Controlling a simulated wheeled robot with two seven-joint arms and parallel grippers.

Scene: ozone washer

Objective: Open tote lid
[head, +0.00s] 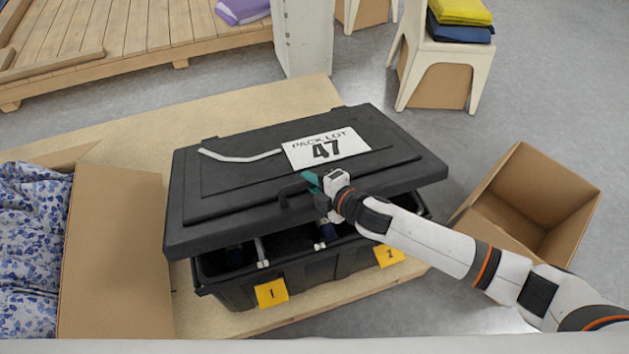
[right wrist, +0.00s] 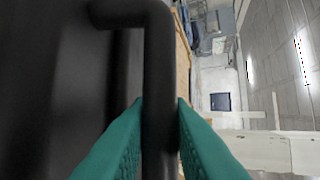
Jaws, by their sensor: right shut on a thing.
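The black tote (head: 330,268) stands on a plywood sheet. Its black lid (head: 240,180) is raised a little at the front, so a dark gap shows between lid and tote. A white label reading "PACK LOT 47" (head: 326,148) lies on the lid. My right gripper (head: 308,183) is at the handle (head: 292,192) on the lid's front edge. In the right wrist view its green fingers (right wrist: 160,135) are shut on the black handle bar (right wrist: 159,80), one on each side. The tote's inside is mostly hidden. My left gripper is not in view.
A cardboard box of blue-patterned cloth (head: 115,260) stands at the left. An open, empty cardboard box (head: 540,195) stands at the right, close to the tote. Behind are a wooden pallet (head: 120,40), a white post (head: 303,40) and a stool with folded cloths (head: 440,60).

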